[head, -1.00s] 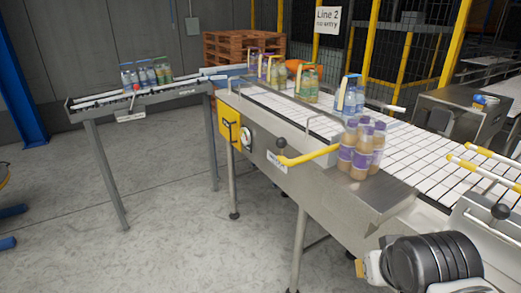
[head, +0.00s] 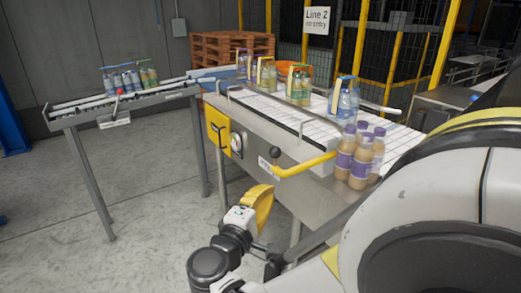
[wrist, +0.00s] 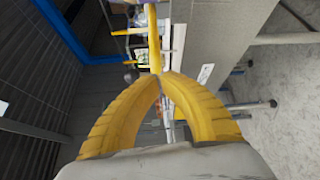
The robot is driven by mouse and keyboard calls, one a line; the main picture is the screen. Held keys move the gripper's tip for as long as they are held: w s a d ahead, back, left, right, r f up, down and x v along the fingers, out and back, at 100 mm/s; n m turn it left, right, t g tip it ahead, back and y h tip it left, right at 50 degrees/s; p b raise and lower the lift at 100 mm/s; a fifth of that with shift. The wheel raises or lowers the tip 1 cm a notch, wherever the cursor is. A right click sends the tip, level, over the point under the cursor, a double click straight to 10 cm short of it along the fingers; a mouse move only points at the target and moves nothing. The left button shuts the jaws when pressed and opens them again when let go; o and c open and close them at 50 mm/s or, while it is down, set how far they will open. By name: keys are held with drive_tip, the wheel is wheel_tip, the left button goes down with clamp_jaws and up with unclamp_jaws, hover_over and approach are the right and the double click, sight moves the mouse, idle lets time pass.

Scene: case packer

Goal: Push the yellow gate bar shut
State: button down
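The yellow gate bar (head: 305,164) sticks out at the near side of the conveyor, beside a group of brown bottles with purple caps (head: 358,155). A black knob (head: 275,152) is close to its left end. My gripper (head: 263,205) is in front of the conveyor side, below and left of the bar in the head view. In the wrist view, its two yellow fingers (wrist: 160,76) meet at the tips with nothing visible between them. The yellow bar (wrist: 154,40) lies straight beyond the tips there. I cannot tell whether they touch it.
Several bottle packs stand along the white conveyor (head: 268,108). A yellow box (head: 218,130) is mounted on its side. A side rack (head: 120,103) holds another pack at the left. My arm hides the conveyor's right part. The floor at front left is clear.

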drive_tip(key=s+a+r+n+t, duration=0.1)
drive_tip(key=s+a+n+t, duration=0.2)
drive_tip(key=a, duration=0.5)
drive_tip(key=s+d+r+b+x, duration=0.1)
drive_tip(key=d+b+x, duration=0.1)
drive_tip(key=x, duration=1.1)
drive_tip(key=shift+w+t+y, duration=0.2)
drive_tip(key=shift+t+y, duration=0.1)
drive_tip(key=shift+y, duration=0.1)
drive_tip(key=shift+d+r, duration=0.15)
drive_tip(key=w+d, duration=1.1)
drive_tip(key=d, duration=0.5)
drive_tip(key=shift+b, duration=0.45)
drive_tip(key=shift+s+a, duration=0.1)
